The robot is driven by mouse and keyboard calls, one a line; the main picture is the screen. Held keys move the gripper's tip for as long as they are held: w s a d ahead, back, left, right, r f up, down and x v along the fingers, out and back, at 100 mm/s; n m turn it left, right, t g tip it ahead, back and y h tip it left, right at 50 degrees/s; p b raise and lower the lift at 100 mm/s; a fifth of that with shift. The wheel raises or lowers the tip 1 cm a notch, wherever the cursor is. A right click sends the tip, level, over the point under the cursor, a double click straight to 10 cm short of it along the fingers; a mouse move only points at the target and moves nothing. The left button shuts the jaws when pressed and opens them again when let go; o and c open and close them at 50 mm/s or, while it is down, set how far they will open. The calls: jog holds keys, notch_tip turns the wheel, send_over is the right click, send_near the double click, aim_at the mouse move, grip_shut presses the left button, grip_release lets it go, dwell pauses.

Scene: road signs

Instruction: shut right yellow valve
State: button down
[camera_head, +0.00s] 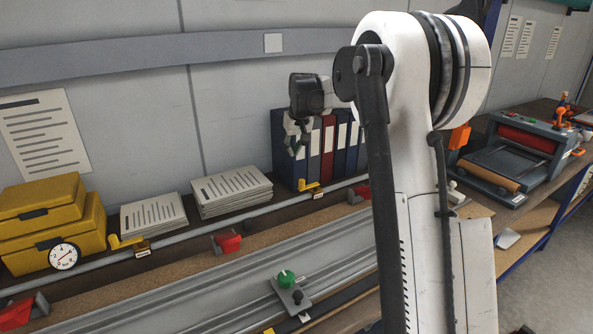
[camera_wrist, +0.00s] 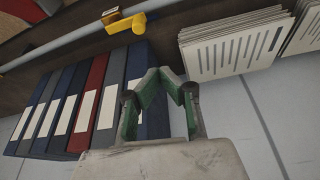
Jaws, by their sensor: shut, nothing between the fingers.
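Two yellow valves sit on the grey pipe (camera_head: 215,225) along the bench. The right yellow valve (camera_head: 307,186) is below the binders, and the left yellow valve (camera_head: 124,243) is by the paper stacks. The right valve's handle also shows at the top of the wrist view (camera_wrist: 125,22), seeming to lie roughly along the pipe. My gripper (camera_head: 297,150) is in front of the binders, above the right valve and apart from it. In the wrist view my gripper (camera_wrist: 163,74) is shut and empty, its green-padded fingers drawn together at the tips.
Several upright binders (camera_head: 328,150) stand beside my gripper against the wall. Paper stacks (camera_head: 232,190) and yellow cases (camera_head: 50,215) are to the left. Red clamps (camera_head: 226,242) stick out in front of the pipe. A rail with a green knob (camera_head: 286,278) runs below.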

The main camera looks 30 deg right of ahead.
jog(key=w+d+f, duration=0.1)
jog(key=w+f, duration=0.1)
jog(key=f, duration=0.1)
jog(key=w+d+f+p, duration=0.1)
jog(key=w+f, duration=0.1)
jog(key=f, duration=0.2)
jog(key=w+d+f, duration=0.2)
jog(key=f, duration=0.2)
jog(key=shift+f, duration=0.4)
jog(key=s, duration=0.2)
jog(key=s+p, duration=0.1)
jog(key=shift+s+a, duration=0.25)
jog(key=shift+s, duration=0.1)
jog(key=shift+a, duration=0.15)
